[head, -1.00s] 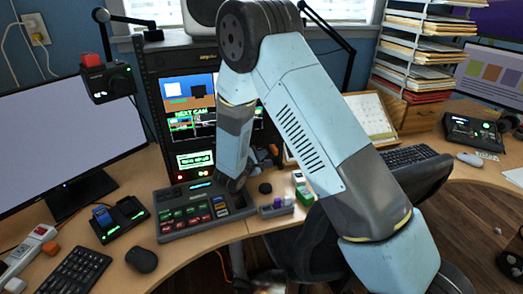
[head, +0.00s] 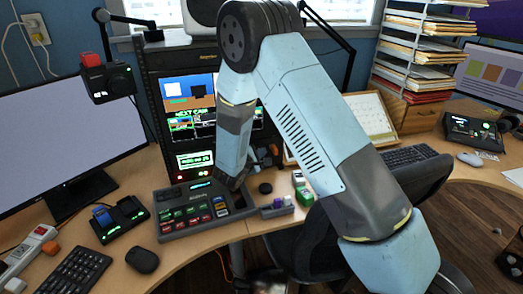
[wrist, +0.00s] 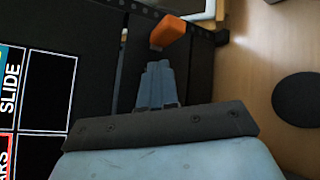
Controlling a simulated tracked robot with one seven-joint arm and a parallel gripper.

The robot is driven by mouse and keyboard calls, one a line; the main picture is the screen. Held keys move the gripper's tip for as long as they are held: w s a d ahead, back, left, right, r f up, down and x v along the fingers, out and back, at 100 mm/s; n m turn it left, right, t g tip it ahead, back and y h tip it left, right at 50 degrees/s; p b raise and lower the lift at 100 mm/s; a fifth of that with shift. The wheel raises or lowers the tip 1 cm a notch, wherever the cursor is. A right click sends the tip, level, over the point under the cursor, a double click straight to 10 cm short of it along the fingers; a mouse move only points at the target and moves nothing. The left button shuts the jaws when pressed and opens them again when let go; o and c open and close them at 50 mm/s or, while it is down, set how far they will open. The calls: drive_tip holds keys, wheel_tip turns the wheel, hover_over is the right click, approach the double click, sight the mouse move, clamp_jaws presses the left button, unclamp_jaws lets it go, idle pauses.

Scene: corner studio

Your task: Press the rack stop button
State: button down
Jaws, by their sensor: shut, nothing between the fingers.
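The black equipment rack (head: 150,90) stands at the back of the desk, with a screen and small red and green lights on its front. An orange block (wrist: 168,30) shows at the rack's right side in the wrist view, and its orange also shows beside my arm in the head view (head: 274,150). I cannot tell for sure whether it is the stop button. My gripper (wrist: 158,68) is shut and empty, its fingertips pointing towards the orange block with a small gap in the picture. In the head view my arm mostly hides the gripper.
A switcher panel (head: 172,221) with lit buttons lies below my wrist. A black round knob (head: 265,188) and a small grey box (head: 277,207) sit to its right. A black chair (head: 310,240) stands in front of the desk. A monitor (head: 70,145) is at left.

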drive_tip(key=shift+w, duration=0.15)
idle(0.4)
drive_tip(key=shift+s, duration=0.6)
drive_tip(key=shift+d, duration=0.1)
drive_tip(key=s, duration=0.2)
drive_tip(key=s+d, duration=0.1)
drive_tip(key=s, duration=0.2)
drive_tip(key=shift+s+d, duration=0.35)
idle(0.5)
